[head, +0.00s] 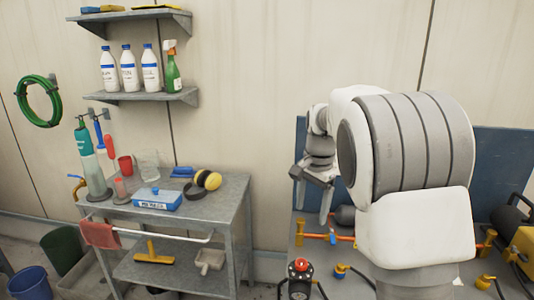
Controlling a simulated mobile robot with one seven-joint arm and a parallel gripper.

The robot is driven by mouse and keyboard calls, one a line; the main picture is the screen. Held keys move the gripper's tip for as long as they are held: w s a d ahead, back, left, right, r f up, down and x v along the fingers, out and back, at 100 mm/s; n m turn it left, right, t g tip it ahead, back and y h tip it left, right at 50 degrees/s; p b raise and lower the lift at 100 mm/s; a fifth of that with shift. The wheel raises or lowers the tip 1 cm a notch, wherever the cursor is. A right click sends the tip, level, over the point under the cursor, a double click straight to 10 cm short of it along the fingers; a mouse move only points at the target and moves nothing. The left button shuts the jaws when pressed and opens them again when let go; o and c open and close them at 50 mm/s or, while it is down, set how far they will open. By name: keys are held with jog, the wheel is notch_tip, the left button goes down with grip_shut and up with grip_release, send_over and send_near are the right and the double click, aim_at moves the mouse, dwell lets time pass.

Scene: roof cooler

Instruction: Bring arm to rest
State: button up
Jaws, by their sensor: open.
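My arm stands large at the right of the head view, its grey-banded white links hiding much of the bench behind. My gripper (312,212) hangs to the left of these links with its fingers pointing down. It is open, and I see nothing between its fingers. It appears in front of the blue back panel (495,150), above the left part of the right-hand bench (304,262). I cannot tell its exact height above the bench.
Orange-handled brass fittings (325,237) and a red-button device (299,268) lie near the gripper. A yellow machine (524,250) is at the far right. The left metal cart (225,200) carries bottles, cups and a blue box (158,199). Wall shelves (140,97) hang above.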

jog(key=s+r+n+t, duration=0.2)
jog(key=s+r+n, duration=0.2)
jog(key=s, duration=0.7)
jog(key=s+r+n+t, duration=0.1)
jog(key=s+r+n, duration=0.25)
jog(key=s, duration=0.75)
jog(key=s+f+n+t, duration=0.1)
jog(key=s+f+n, duration=0.1)
jog(key=s, duration=0.5)
jog(key=shift+s+f+n+t, duration=0.2)
jog(key=shift+s+n+t, duration=0.05)
jog(key=shift+n+t, duration=0.2)
